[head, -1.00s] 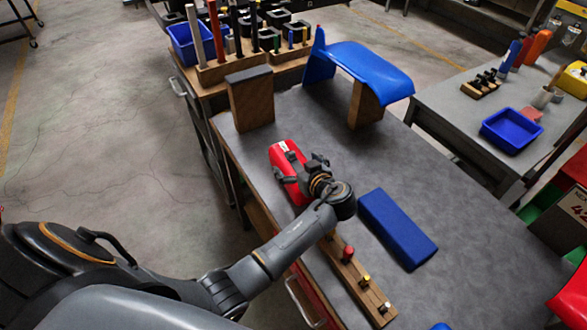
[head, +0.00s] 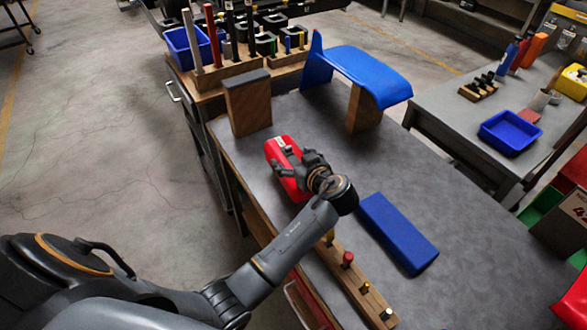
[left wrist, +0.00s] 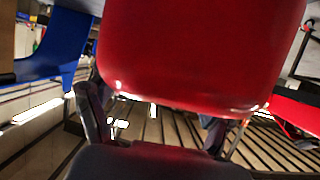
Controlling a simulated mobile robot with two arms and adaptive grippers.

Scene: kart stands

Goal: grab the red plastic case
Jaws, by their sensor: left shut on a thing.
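The red plastic case (head: 276,150) is near the left edge of the grey table (head: 395,165), below the wooden block. My left gripper (head: 290,168) reaches over it from the lower right and is shut on it, covering part of its top. In the left wrist view the red case (left wrist: 195,50) fills the upper middle, between the dark fingers of the left gripper (left wrist: 155,115). I cannot tell whether the case is clear of the tabletop. My right gripper is not in view.
A wooden block (head: 248,108) and a blue curved panel (head: 365,75) stand behind the case. A blue slab (head: 398,235) lies right of my arm. A wooden strip with pegs (head: 360,285) is at the front edge. The table's right middle is clear.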

